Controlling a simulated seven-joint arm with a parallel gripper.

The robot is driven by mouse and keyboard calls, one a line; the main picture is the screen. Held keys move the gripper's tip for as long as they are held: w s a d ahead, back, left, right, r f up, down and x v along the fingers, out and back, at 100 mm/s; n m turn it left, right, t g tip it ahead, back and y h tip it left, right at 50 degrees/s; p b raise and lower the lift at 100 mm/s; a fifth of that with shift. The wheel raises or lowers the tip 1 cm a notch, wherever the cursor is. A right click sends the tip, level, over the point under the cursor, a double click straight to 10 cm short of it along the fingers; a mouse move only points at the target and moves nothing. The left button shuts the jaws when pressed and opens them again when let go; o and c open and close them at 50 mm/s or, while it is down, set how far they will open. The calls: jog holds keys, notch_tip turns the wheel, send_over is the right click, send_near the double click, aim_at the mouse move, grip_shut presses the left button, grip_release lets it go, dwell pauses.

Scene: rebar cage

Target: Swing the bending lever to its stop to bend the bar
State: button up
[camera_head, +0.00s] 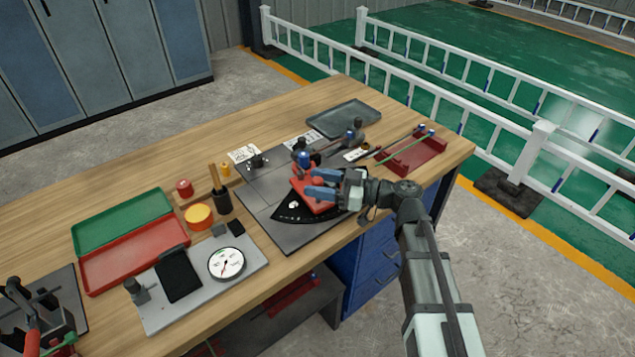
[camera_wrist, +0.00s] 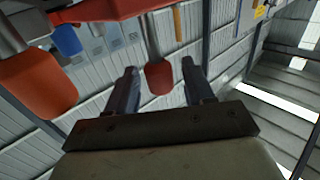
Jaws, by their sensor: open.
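The bending tool (camera_head: 312,200) has a red body and a black angle scale (camera_head: 284,211), on a dark plate (camera_head: 262,213) at the bench's front edge. My gripper (camera_head: 312,183) is open, its blue fingers pointing left over the red body. In the wrist view a red grip on a thin rod (camera_wrist: 158,78) shows between my two fingers, with gaps on both sides. A larger red grip (camera_wrist: 40,82) is at the left there. I cannot tell which grip is the bending lever's. A green bar (camera_head: 402,145) lies across the red holder at the right.
A red holder (camera_head: 418,158) and a grey tray (camera_head: 344,118) stand right and behind. Green (camera_head: 120,219) and red (camera_head: 135,258) trays, a dial gauge (camera_head: 227,264), a yellow round item (camera_head: 199,216) and a black cup (camera_head: 222,203) stand left. The back left of the bench is bare.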

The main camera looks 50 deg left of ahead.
jog(key=shift+s+a, duration=0.2)
jog(key=shift+c, duration=0.2)
grip_shut()
jog(key=shift+w, duration=0.1)
dwell(0.3)
